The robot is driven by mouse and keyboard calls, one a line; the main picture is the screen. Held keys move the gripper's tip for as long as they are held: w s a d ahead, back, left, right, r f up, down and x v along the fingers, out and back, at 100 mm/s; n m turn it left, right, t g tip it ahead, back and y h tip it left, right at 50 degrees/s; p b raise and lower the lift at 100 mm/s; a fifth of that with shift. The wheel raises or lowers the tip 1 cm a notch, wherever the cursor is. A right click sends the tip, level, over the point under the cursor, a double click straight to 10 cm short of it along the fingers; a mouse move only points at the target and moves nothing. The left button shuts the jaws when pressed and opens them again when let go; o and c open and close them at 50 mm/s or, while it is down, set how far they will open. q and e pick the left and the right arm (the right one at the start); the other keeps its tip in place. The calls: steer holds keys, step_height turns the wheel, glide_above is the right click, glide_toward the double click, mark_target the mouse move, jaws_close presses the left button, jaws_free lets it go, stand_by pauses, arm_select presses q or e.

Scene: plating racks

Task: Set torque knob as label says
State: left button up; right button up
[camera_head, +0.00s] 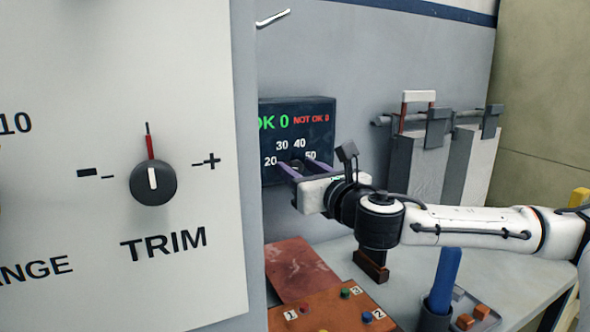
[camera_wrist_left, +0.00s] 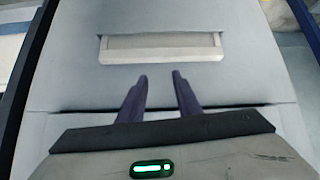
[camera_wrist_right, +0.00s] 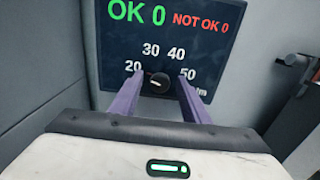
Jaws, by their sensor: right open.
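The torque knob (camera_wrist_right: 159,84) is a small dark dial with a light mark, on a dark panel (camera_wrist_right: 112,64) with numbers 20, 30, 40 and 50 around it. The mark's exact reading is unclear. The panel (camera_head: 268,109) also shows "OK 0" in green and "NOT OK 0" in red. My right gripper (camera_wrist_right: 161,76) is open, one purple finger on each side of the knob; I cannot tell whether they touch it. It also shows in the head view (camera_head: 305,167). My left gripper (camera_wrist_left: 159,76) is open and empty, before a grey surface with a pale ledge. No torque label is readable.
A large white panel with a TRIM knob (camera_head: 153,184) fills the left foreground. Below my right arm, an orange board (camera_head: 335,315) with numbered coloured pegs, a red mat (camera_head: 300,268) and a blue-handled tool (camera_head: 445,281) rest on the bench. Grey hanging pieces (camera_head: 428,160) are behind.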

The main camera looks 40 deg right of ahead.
arm_select(q)
steer(key=shift+s, duration=0.2)
arm_select(e)
steer(key=shift+s, duration=0.1)
steer(key=shift+c, duration=0.2)
steer(key=c, duration=1)
arm_select(q)
steer(key=shift+s+f, duration=0.15)
steer(key=shift+s, duration=0.05)
